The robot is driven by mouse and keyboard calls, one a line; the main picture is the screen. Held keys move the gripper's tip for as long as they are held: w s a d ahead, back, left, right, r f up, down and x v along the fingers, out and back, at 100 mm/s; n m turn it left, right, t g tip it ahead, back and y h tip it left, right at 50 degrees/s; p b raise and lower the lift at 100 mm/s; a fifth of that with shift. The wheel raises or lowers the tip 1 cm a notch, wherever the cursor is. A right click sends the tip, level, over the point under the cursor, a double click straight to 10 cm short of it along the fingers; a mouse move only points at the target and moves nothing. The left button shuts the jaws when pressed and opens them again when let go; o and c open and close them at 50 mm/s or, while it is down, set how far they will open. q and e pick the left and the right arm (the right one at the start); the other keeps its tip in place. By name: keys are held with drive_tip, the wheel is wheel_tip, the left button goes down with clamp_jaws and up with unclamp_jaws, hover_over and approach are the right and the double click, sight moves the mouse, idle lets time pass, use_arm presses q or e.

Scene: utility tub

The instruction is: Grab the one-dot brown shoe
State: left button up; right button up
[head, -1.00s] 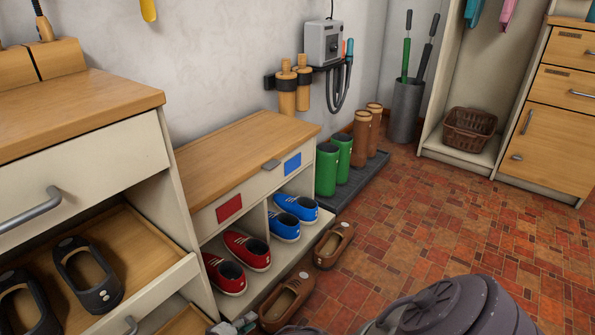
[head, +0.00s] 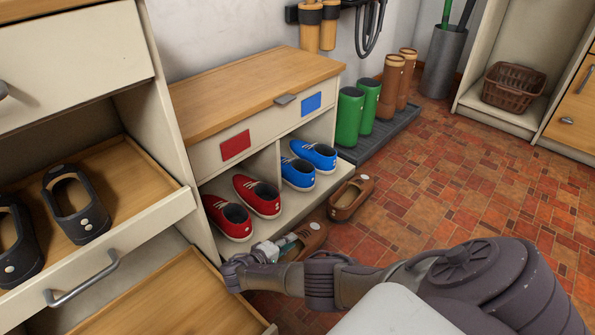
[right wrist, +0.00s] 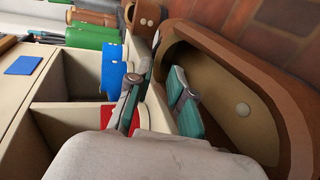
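A brown shoe (head: 310,236) lies on the floor against the low bench's front, partly hidden by my right gripper (head: 284,245). In the right wrist view this shoe (right wrist: 285,110) fills the right side, with a pale dot inside. My right gripper (right wrist: 160,103) is open there, its teal-padded fingers apart; one finger is over the shoe's opening and the shoe's near side wall seems to lie between them. Contact cannot be told. A second brown shoe (head: 350,200) lies farther back; it also shows at the top of the right wrist view (right wrist: 145,17). Its dots are too small to count surely. My left gripper is out of view.
Red shoes (head: 258,195) and blue shoes (head: 298,172) stand in the bench (head: 225,95) cubbies. Green boots (head: 349,117) and brown boots (head: 392,82) stand on a dark tray behind. An open drawer (head: 175,300) is at lower left. The tiled floor at right is clear.

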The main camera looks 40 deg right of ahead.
sight(301, 234)
drive_tip(key=shift+d+f, duration=0.25)
drive_tip(key=shift+d, duration=0.35)
drive_tip(key=b+x, duration=0.3)
drive_tip(key=x, duration=0.1)
drive_tip(key=shift+s+d, duration=0.15)
drive_tip(key=shift+d, duration=0.05)
drive_tip(key=shift+d+r, duration=0.1)
drive_tip(key=shift+r, duration=0.05)
clamp_jaws()
